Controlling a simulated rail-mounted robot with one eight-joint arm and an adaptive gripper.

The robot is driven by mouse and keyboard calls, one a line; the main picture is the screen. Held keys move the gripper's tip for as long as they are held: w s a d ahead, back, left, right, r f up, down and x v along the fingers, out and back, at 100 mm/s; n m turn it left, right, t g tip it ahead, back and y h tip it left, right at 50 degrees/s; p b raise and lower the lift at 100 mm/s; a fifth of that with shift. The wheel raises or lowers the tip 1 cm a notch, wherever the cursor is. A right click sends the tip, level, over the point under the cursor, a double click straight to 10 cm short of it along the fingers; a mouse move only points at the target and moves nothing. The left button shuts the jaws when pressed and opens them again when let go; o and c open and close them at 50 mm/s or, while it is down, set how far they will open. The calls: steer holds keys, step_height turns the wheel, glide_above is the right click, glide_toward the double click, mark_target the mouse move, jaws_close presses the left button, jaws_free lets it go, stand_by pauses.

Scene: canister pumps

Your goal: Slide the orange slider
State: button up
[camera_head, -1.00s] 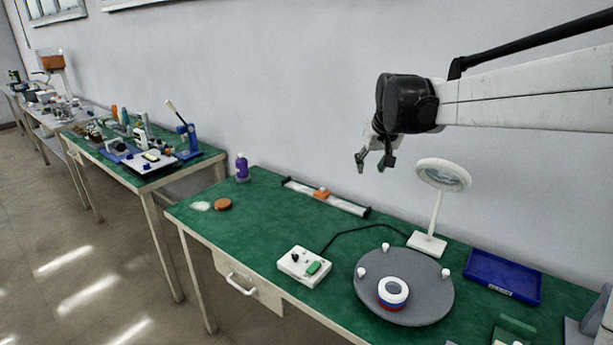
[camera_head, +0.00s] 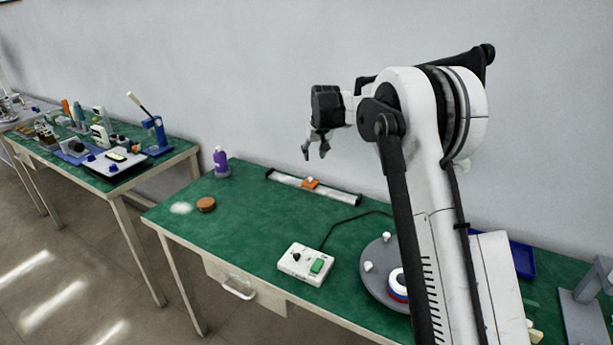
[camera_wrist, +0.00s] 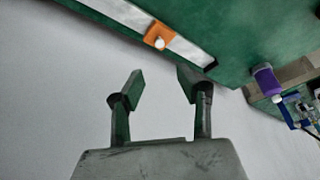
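The orange slider (camera_head: 311,183) sits on a pale rail (camera_head: 340,195) with dark ends, along the back of the green table near the wall. It has a small white knob on top. In the wrist view the orange slider (camera_wrist: 159,37) and the rail (camera_wrist: 118,13) show beyond the fingertips, near the top. My gripper (camera_head: 315,153) is above the table by the slider in the head view, apart from it. In the wrist view my gripper (camera_wrist: 160,85) has its two fingers spread with nothing between them.
A purple bottle (camera_head: 221,162) stands left of the rail. A brown disc (camera_head: 206,204) and a white control box (camera_head: 306,264) with a green button lie on the green table (camera_head: 250,215). A grey turntable (camera_head: 377,285) is partly hidden by my arm. The wall is close behind the rail.

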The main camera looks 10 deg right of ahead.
mark_target(310, 177)
steer(key=x, duration=1.3)
steer(key=shift+f+b, duration=0.2)
steer(key=shift+b, duration=0.1)
jaws_close()
